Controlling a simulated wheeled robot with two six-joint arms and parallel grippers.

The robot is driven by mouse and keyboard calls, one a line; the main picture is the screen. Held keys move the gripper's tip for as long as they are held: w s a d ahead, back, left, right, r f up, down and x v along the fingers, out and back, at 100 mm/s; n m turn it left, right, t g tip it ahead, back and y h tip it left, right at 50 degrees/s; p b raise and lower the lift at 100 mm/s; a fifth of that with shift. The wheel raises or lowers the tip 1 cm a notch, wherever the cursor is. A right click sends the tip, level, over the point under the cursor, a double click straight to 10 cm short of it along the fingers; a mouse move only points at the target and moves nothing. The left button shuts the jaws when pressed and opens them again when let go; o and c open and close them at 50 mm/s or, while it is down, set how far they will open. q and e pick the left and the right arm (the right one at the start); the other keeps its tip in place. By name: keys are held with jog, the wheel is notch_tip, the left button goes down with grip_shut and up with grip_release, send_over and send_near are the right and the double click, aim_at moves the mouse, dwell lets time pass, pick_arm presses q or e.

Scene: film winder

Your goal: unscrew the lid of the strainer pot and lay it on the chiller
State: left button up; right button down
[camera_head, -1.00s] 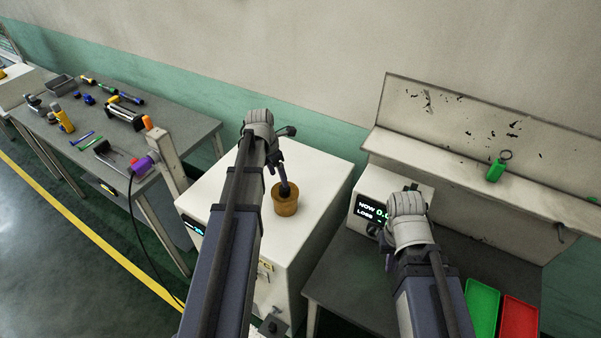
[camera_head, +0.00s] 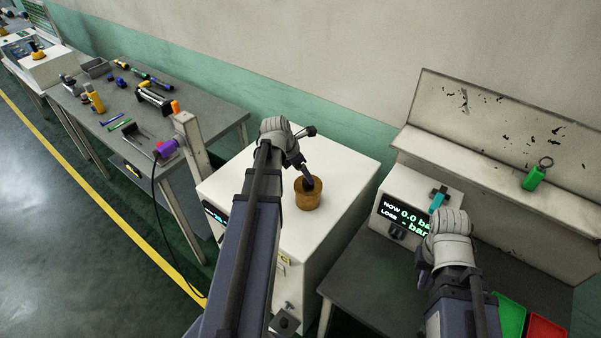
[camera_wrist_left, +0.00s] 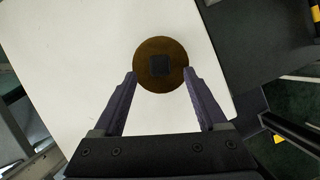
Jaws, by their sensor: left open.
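A brown round pot (camera_head: 308,197) stands on top of a white cabinet (camera_head: 345,190), which I take as the strainer pot on the chiller. In the left wrist view its round brown top (camera_wrist_left: 147,80) has a dark square in the middle; I cannot tell where lid and pot meet. My left gripper (camera_wrist_left: 160,75) is open, its two fingers reaching the near edge of this top on either side. In the head view the left gripper (camera_head: 308,176) comes down over the pot. My right gripper (camera_head: 422,264) is beside a pressure display, its fingers mostly hidden.
Green (camera_head: 508,318) and red (camera_head: 543,328) trays lie at the lower right. A green tag (camera_head: 534,178) is on the ledge. A tool bench (camera_head: 140,110) stands left.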

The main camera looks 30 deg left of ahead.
pick_arm(q)
jog(key=b+x, duration=0.3)
jog(key=x, duration=0.1)
jog(key=shift+f, duration=0.2)
jog(key=shift+r, duration=0.1)
jog(key=shift+c, duration=0.2)
grip_shut()
dwell(0.7)
